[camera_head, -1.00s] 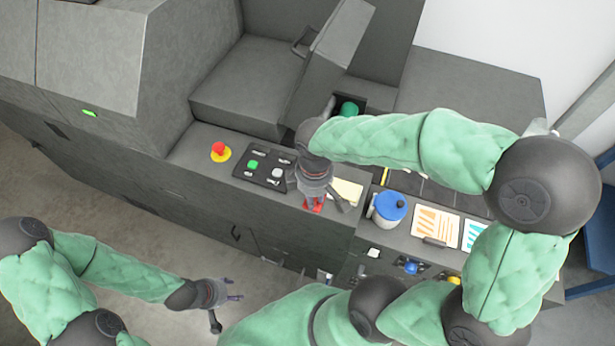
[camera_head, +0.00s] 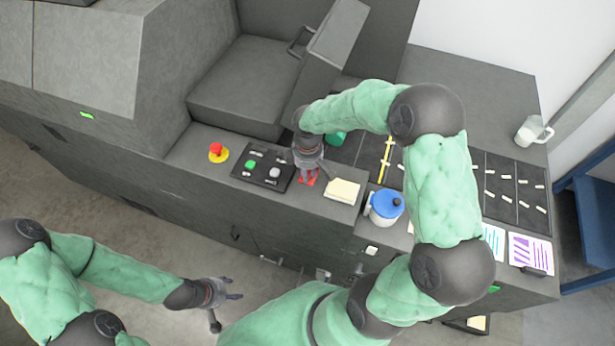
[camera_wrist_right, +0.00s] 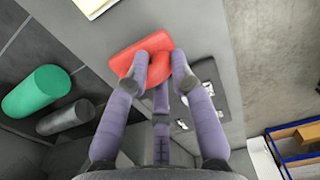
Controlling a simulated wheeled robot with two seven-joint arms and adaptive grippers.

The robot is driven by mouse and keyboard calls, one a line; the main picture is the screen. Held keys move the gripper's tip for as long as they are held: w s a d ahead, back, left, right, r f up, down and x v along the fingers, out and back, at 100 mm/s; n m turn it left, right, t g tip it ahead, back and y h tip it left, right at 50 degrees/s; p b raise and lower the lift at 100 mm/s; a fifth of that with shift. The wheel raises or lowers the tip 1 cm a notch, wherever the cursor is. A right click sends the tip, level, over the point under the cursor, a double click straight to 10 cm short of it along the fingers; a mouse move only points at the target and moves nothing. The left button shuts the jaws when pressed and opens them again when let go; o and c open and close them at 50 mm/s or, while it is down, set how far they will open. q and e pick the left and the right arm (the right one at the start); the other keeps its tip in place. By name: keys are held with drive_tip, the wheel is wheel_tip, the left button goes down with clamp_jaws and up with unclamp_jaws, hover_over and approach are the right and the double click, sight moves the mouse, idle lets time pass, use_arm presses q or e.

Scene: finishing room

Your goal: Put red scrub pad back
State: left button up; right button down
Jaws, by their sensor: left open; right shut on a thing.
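The red scrub pad (camera_wrist_right: 138,58) is between the fingertips of my right gripper (camera_wrist_right: 158,66) in the right wrist view. In the head view that gripper (camera_head: 307,178) points down over the grey machine ledge (camera_head: 325,206), and only small red parts of the pad (camera_head: 312,182) show under it. The pad is between the button panel (camera_head: 263,169) and a cream note pad (camera_head: 342,190). Whether the pad touches the ledge I cannot tell. My left gripper (camera_head: 232,291) is open and empty over the floor at the lower left.
A blue-lidded pot (camera_head: 386,205) stands right of the note pad. A red stop button (camera_head: 216,151) sits left of the panel. A green cylinder (camera_wrist_right: 36,91) and a grey cylinder (camera_wrist_right: 66,118) lie beside the ledge.

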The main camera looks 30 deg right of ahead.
wheel_tip(320, 180, down, 3)
drive_tip(key=shift+w+f, duration=0.15)
drive_tip(key=shift+f, duration=0.05)
drive_tip(key=shift+f, duration=0.2)
drive_tip(key=c, duration=1.1)
unclamp_jaws()
drive_tip(key=shift+o, duration=0.2)
drive_tip(key=shift+r, duration=0.1)
wheel_tip(320, 180, up, 12)
drive_tip(key=shift+r, duration=0.15)
